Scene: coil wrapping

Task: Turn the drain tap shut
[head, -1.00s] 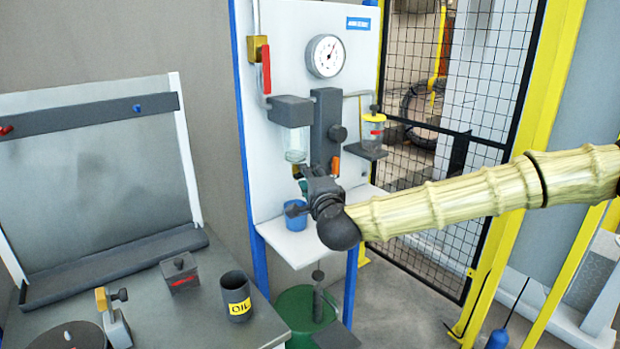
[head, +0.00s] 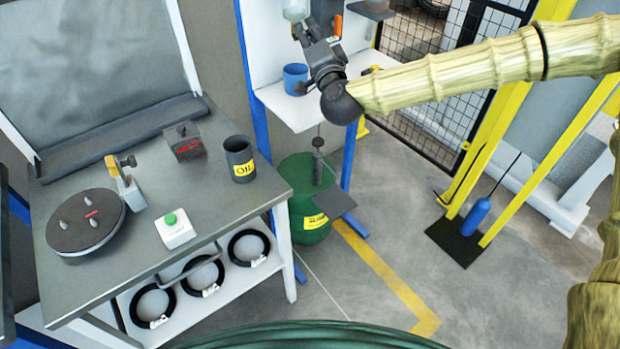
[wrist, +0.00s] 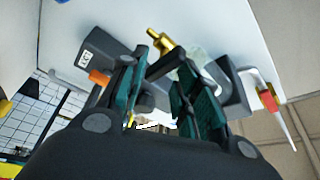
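My gripper (head: 304,34) is raised in front of the white wall panel, just under a clear bowl (head: 296,8) cut off by the top edge of the head view. In the wrist view, my gripper (wrist: 155,92) has its two teal-padded fingers apart. A brass fitting, apparently the drain tap (wrist: 160,40), shows beyond the fingertips beside the clear bowl (wrist: 200,60). A dark bar, perhaps its handle, reaches towards the gap between the fingers. I cannot tell whether the fingers touch it. The tap is not clear in the head view.
A blue cup (head: 295,78) stands on the white shelf (head: 290,108) below my gripper. An orange lever (wrist: 98,77) and a red-handled lever (wrist: 268,100) flank the fingers. Below are a green bin (head: 303,185) and a workbench (head: 215,200) with an oil can (head: 239,158).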

